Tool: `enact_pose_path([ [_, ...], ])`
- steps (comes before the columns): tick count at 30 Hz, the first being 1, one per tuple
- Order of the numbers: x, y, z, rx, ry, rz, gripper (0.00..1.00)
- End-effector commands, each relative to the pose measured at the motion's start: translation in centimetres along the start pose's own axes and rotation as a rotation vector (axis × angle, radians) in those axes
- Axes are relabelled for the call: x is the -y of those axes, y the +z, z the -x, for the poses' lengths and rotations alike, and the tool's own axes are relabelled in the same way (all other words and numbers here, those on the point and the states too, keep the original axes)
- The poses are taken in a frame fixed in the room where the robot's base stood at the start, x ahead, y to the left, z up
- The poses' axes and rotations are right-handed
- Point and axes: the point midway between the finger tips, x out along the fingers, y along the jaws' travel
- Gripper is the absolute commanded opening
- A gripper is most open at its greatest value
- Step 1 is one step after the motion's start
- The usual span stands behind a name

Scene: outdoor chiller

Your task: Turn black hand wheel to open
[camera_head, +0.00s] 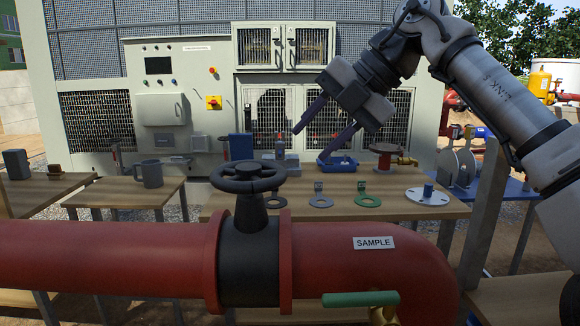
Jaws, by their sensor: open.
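The black hand wheel (248,177) sits level on top of a short black stem, above the black valve body (249,262) in the red pipe (110,262). My gripper (317,142) is up and to the right of the wheel, its two long fingers spread apart and pointing down to the left. It is open with nothing between the fingers and does not touch the wheel. The wheel's rim and hub show clearly; its far underside is hidden.
A green lever handle (360,299) sticks out low at the pipe's right. The chiller cabinet (222,60) fills the back.

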Motion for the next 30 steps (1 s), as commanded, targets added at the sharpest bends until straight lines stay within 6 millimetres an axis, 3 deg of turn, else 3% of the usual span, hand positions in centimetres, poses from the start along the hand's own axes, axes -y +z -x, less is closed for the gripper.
enact_pose_path([
  [3,0.1,-0.1,-2.7,-0.003,0.000,0.003,0.41],
  [9,-0.1,-0.1,-5.8,-0.001,0.001,0.003,0.41],
  [15,-0.1,0.0,-7.1,0.000,0.003,0.003,0.41],
  [23,-0.1,0.0,-7.2,0.000,0.003,0.002,0.41],
  [30,-0.1,0.0,-7.2,0.000,0.003,0.002,0.12],
])
